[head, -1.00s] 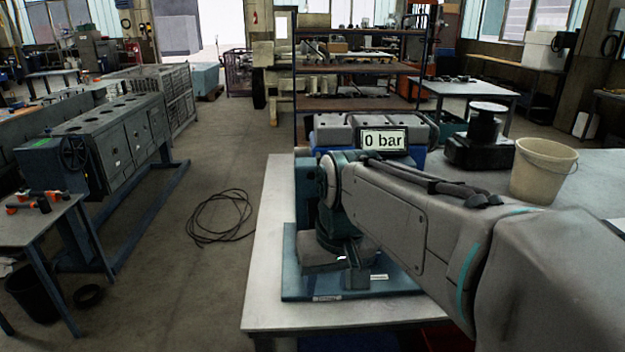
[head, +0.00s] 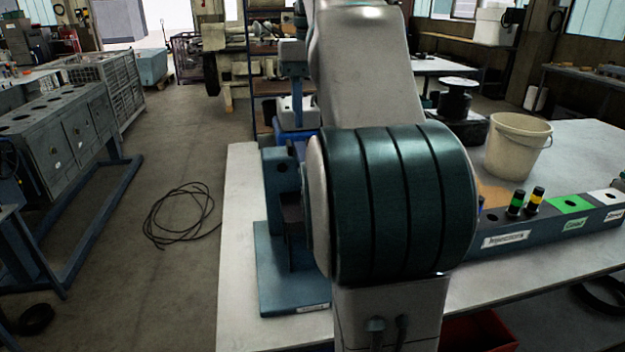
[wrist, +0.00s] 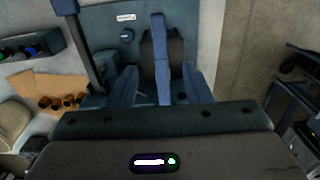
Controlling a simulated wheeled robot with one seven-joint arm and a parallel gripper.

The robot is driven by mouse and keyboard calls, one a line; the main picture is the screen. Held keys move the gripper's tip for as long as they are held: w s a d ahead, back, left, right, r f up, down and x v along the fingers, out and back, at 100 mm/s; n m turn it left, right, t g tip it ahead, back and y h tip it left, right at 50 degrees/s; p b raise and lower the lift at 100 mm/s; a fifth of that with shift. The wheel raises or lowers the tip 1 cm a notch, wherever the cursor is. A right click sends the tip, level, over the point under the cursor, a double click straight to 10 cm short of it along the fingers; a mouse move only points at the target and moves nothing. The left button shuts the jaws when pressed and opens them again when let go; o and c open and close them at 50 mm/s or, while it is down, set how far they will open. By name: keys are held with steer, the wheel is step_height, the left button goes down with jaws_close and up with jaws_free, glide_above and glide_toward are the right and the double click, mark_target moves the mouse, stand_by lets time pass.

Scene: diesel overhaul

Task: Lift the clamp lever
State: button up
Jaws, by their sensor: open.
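In the wrist view, the top-down picture shows a blue upright bar (wrist: 162,58), which looks like the clamp lever, rising from the middle of the clamp stand. My gripper (wrist: 160,92) is open, with its dark body across the bottom of the view. Blue-grey pieces stand on both sides of the bar; I cannot tell fingers from stand parts there, or whether anything touches. In the head view, the blue stand (head: 278,195) is on its base plate (head: 280,285) at the bench's left end. My arm covers its right side and hides the lever.
A bucket (head: 516,145) and a dark block with coloured indicators (head: 525,230) stand on the bench to the right. A black cable coil (head: 178,212) lies on the floor at left. Bare benchtop (head: 237,190) shows left of the stand.

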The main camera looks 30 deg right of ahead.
step_height(320, 180, down, 13)
steer(key=b, duration=0.3)
steer(key=shift+b, duration=0.4)
jaws_close()
